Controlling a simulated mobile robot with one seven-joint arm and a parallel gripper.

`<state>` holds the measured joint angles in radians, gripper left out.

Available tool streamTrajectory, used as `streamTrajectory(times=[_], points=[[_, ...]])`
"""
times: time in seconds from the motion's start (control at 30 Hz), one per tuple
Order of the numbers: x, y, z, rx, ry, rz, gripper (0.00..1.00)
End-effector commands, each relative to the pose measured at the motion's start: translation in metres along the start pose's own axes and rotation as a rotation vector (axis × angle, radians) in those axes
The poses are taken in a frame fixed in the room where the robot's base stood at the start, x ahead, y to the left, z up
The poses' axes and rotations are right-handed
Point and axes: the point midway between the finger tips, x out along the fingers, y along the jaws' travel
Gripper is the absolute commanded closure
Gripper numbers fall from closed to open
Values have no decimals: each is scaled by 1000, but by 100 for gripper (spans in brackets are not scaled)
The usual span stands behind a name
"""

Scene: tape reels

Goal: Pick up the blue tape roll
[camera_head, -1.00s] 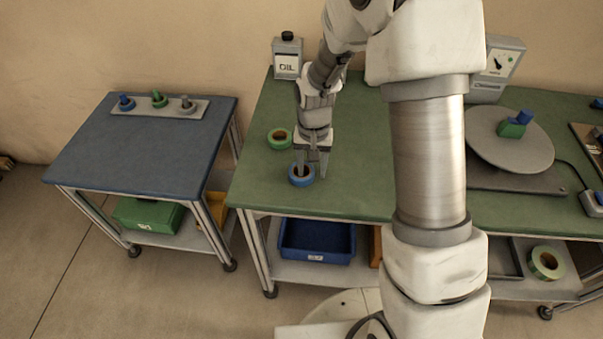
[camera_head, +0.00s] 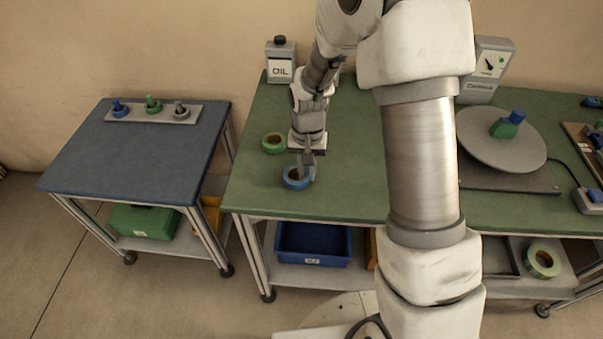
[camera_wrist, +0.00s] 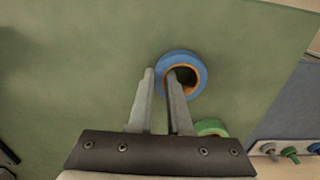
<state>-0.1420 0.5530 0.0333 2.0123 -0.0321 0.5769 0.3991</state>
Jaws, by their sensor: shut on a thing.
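The blue tape roll (camera_head: 296,178) lies flat on the green bench top near its front edge. It also shows in the wrist view (camera_wrist: 199,66), with an orange-brown core. My gripper (camera_head: 307,177) points down at the roll's right side in the head view. In the wrist view my gripper (camera_wrist: 160,75) has one finger inside the roll's hole and the other outside, with the roll's wall between them. The gripper is shut on that wall. The roll appears to rest on the bench still; any lift cannot be seen.
A green tape roll (camera_head: 274,142) lies just behind the blue one. An oil can (camera_head: 281,62) stands at the back. A turntable (camera_head: 500,150) with blue and green blocks is to the right. A blue-topped cart (camera_head: 140,155) with small pegs stands left, across a gap.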

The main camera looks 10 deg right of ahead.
Motion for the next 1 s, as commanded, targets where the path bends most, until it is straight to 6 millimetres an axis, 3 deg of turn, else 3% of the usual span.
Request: streamTrajectory(times=[0.17, 0.37, 0.7, 1.0], points=[[-11, 0, -1, 0, 3, -1, 100], [-46, 2, -2, 3, 5, -2, 100], [-87, 64, -46, 5, 3, 0, 100], [-107, 90, -62, -9, 0, 0, 100]])
